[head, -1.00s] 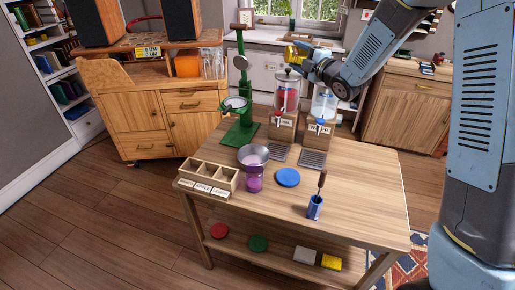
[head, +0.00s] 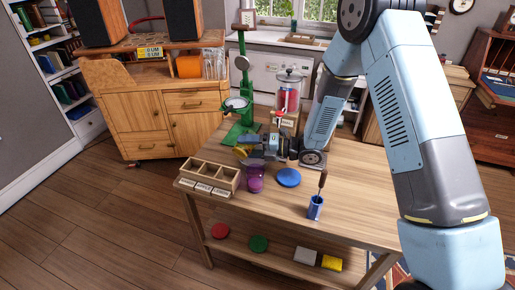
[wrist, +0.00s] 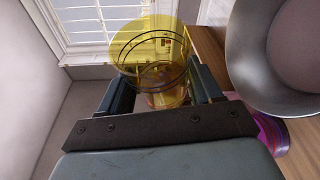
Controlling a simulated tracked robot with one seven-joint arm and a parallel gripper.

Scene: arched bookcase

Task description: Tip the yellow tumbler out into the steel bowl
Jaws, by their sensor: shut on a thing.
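My gripper (head: 247,151) is low over the left part of the table, shut on the yellow tumbler (wrist: 152,45). The tumbler is see-through with dark rings, and something pinkish shows low inside it; I cannot tell what. In the head view the tumbler (head: 241,152) is a small yellow patch at the gripper's left end. The steel bowl (wrist: 283,55) is large and close at the right of the wrist view, beside the tumbler. In the head view my gripper mostly hides the bowl. The wrist view is rolled, and the tumbler's exact tilt is unclear.
A purple object (head: 254,180) stands below my gripper. A wooden divided tray (head: 209,177) is to its left, a blue disc (head: 289,177) to its right. A green stand (head: 241,110) and a jar dispenser (head: 288,95) are behind. A blue cup (head: 315,207) stands near the front.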

